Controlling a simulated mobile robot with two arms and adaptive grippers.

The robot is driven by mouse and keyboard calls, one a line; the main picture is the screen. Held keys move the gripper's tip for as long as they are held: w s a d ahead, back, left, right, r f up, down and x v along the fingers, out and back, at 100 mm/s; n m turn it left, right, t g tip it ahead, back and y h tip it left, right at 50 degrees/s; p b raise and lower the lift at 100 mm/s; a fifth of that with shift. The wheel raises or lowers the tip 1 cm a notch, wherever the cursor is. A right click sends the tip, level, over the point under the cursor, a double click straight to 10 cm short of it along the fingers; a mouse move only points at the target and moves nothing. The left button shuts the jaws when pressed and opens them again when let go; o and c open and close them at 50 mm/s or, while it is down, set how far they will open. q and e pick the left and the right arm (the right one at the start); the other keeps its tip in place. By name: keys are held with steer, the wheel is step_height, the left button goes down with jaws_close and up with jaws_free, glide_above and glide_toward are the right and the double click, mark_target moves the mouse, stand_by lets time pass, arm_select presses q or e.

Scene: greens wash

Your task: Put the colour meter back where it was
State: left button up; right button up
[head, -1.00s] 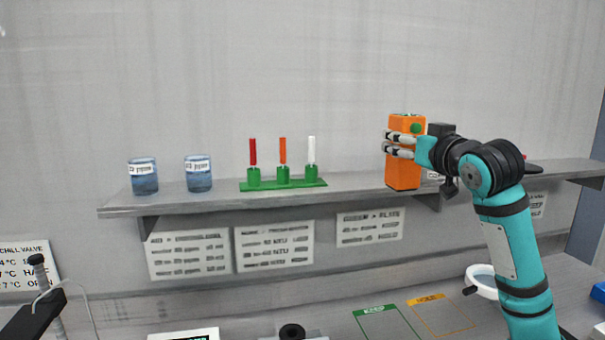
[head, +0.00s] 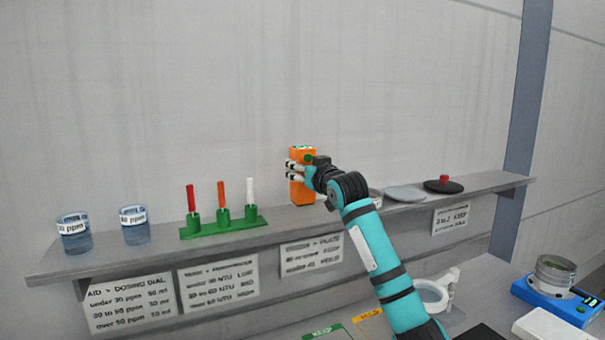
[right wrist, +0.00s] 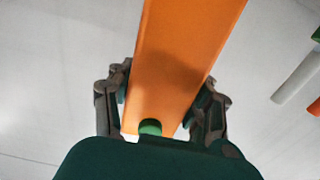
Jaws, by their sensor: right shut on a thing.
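The colour meter (head: 301,192) is an orange upright box with a green round spot near its top. In the head view it stands upright at the shelf (head: 165,249), right of the green tube rack; I cannot tell whether its base touches the shelf. My right gripper (head: 294,171) is shut on the meter's upper part, its fingers around it from the right. In the right wrist view the orange body (right wrist: 182,60) fills the middle between both fingers. My left gripper is not in view.
The green rack (head: 240,231) with red, orange and white sticks stands left of the meter. Two blue jars (head: 135,233) stand farther left. Grey and black discs (head: 444,187) lie on the shelf at right. A blue scale (head: 555,301) sits on the bench below.

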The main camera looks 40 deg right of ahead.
step_height(320, 180, down, 3)
steer(key=shift+r+p, duration=0.1)
steer(key=shift+p, duration=0.6)
steer(key=shift+f, duration=0.2)
steer(key=shift+f, duration=0.2)
steer(key=o, duration=1.3)
steer(key=shift+o, duration=0.2)
